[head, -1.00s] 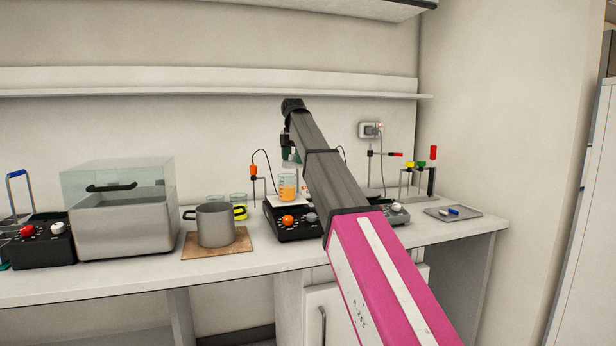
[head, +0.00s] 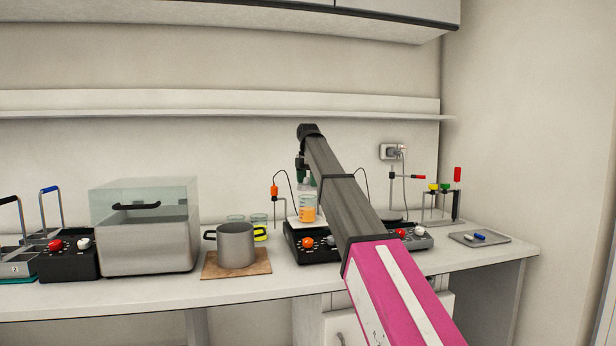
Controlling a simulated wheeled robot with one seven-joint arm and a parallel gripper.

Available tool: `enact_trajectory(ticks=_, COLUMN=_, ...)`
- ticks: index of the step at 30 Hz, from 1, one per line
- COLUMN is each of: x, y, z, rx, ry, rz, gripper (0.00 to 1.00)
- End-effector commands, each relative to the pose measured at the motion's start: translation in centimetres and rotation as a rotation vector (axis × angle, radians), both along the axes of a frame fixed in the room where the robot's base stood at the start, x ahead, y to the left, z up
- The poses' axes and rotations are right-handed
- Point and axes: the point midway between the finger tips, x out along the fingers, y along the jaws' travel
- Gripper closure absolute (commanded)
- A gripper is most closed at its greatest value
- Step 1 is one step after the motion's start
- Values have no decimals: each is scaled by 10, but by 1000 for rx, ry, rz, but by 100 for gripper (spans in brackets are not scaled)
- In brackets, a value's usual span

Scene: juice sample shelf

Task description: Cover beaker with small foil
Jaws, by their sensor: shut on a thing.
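The beaker (head: 308,212) with orange liquid stands upright on the white top plate of a black stirrer hotplate (head: 318,250), right of the picture's middle. My gripper (head: 307,186) hangs pointing down just over the beaker's mouth, partly hidden by my arm. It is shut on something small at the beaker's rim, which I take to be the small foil. The foil itself is too small and hidden to make out. I cannot tell whether it touches the rim.
A grey pot (head: 236,246) on a wooden board (head: 222,270) and two glass beakers (head: 259,222) stand left of the hotplate. A clear-lidded bath (head: 145,235) is further left. A second hotplate (head: 418,240), stands and a small tray (head: 463,240) are at right. A shelf (head: 220,112) runs above.

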Motion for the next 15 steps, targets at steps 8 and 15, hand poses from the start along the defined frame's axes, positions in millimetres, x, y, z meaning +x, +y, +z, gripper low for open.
enact_trajectory(ticks=8, x=-1, y=0, z=-20, rx=0, ry=0, rz=0, gripper=38)
enact_trajectory(ticks=15, x=0, y=0, z=-35, rx=0, ry=0, rz=0, gripper=38)
